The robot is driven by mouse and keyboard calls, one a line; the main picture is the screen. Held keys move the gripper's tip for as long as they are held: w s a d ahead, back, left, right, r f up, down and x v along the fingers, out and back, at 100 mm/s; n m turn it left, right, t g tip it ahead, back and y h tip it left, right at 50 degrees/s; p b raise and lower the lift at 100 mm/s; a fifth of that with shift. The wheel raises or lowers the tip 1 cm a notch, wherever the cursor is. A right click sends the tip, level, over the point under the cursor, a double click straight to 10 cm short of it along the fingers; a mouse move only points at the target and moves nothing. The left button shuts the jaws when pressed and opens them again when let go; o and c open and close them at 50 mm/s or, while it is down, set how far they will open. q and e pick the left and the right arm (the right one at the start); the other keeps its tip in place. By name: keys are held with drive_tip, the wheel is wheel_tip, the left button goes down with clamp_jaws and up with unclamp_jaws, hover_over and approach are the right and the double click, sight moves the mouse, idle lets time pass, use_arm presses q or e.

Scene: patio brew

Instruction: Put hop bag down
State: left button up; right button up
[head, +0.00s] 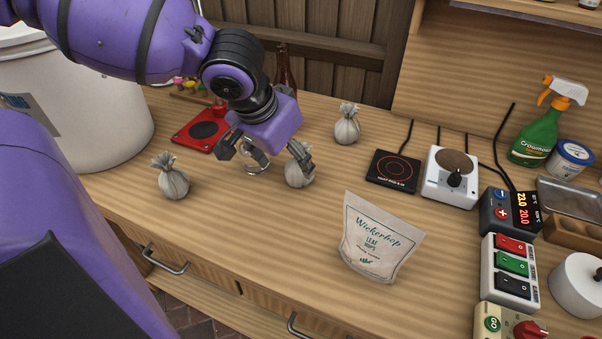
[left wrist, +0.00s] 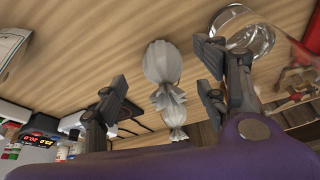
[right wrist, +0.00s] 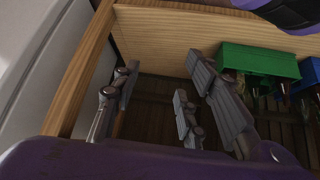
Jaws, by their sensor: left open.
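A small grey cloth hop bag (head: 298,176) stands on the wooden counter beside the right-hand finger of my left gripper (head: 265,150). In the left wrist view this bag (left wrist: 161,65) appears between the spread fingers, with gaps on both sides. My left gripper is open, low over the counter. A second tied bag (head: 174,183) stands to the left and a third (head: 347,128) stands farther back. My right gripper (right wrist: 160,85) shows only in the right wrist view, with its fingers apart and nothing between them.
A clear round vessel (head: 256,165) is partly hidden behind my left gripper. A red-based plate (head: 201,130) is behind it. A Wickerhop pouch (head: 378,240) stands in front, right. A black hot pad (head: 393,170) and white burner (head: 452,178) are right. A green crate (right wrist: 258,70) appears near my right gripper.

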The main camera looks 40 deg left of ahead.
sight(295, 163)
use_arm(q)
drive_tip(key=b+x, duration=0.4)
drive_tip(key=x, duration=0.1)
drive_tip(key=shift+w+f+b, duration=0.1)
drive_tip(key=shift+w+b, duration=0.25)
drive_tip(key=shift+w, duration=0.1)
drive_tip(key=shift+c, duration=0.7)
drive_tip(key=c, duration=0.8)
drive_tip(key=shift+c, duration=0.8)
use_arm(e)
drive_tip(key=shift+g, duration=0.3)
drive_tip(key=f, duration=0.1)
drive_tip(key=s+f, duration=0.1)
drive_tip(key=f, duration=0.2)
drive_tip(key=shift+s+a+f, duration=0.25)
drive_tip(key=shift+a+f, duration=0.05)
drive_tip(key=shift+a, duration=0.1)
